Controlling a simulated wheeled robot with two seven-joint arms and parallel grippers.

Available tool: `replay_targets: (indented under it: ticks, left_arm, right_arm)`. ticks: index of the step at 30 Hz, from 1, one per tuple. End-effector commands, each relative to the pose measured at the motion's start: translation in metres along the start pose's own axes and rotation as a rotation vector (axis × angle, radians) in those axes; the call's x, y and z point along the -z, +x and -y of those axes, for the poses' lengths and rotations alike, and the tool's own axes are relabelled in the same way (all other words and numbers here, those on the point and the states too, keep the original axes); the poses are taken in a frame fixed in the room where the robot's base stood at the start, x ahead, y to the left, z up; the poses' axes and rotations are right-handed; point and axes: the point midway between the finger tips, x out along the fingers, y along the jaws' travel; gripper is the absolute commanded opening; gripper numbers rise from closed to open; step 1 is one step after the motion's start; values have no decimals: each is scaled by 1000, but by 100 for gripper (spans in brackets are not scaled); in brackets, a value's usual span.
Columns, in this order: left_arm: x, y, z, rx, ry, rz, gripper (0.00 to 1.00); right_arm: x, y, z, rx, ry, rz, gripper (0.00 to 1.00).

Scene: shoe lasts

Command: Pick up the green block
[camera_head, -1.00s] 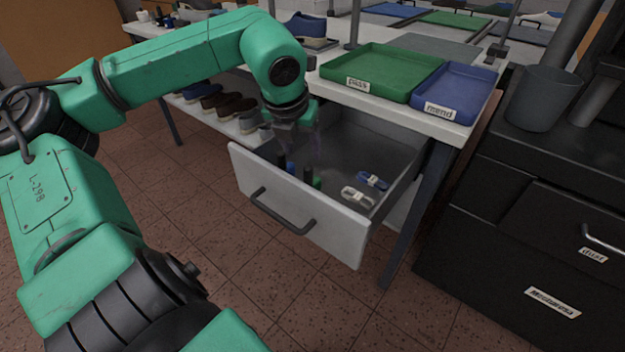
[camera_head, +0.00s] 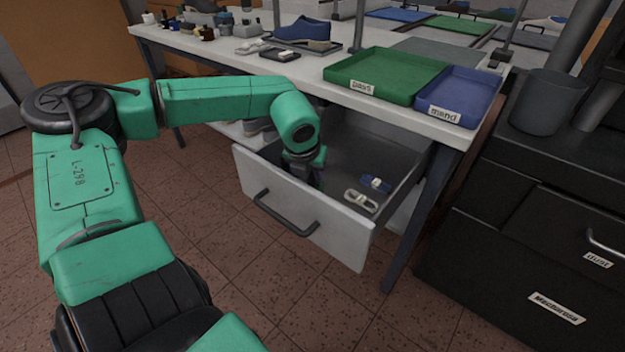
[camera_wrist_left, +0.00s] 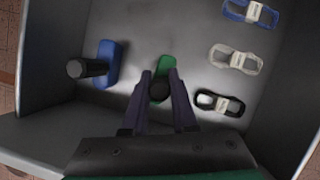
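In the left wrist view, a green block (camera_wrist_left: 166,65) with a black knob on top sits on the floor of the open drawer (camera_head: 345,222). My left gripper (camera_wrist_left: 160,76) points down into the drawer. Its two fingers are apart, on either side of the black knob; a gap seems to show between knob and fingers. In the head view my left gripper (camera_head: 308,180) is partly behind the drawer front, and my wrist and the drawer hide the green block. My right gripper is in neither view.
A blue block (camera_wrist_left: 110,62) with a black knob lies left of the green one. Blue, white and black strapped bundles (camera_wrist_left: 220,103) lie to the right. The drawer walls are close around. Above are a green tray (camera_head: 385,72) and a blue tray (camera_head: 462,92).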

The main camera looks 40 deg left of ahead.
Motion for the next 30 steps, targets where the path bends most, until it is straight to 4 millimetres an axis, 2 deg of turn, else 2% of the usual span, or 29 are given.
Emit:
replay_targets:
  ticks: [11,16,20,27,30]
  left_arm:
    - [-1,-1,0,0,0,1,0]
    - [-8,-16,0,0,0,3,0]
    - [-22,-48,0,0,-1,8,0]
    - [-56,-134,0,-3,-1,7,0]
    - [-67,-160,0,-3,0,4,0]
  right_arm:
    - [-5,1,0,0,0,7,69]
    - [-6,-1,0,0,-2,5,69]
    - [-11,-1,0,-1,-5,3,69]
    - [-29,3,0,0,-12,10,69]
    - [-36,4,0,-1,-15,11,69]
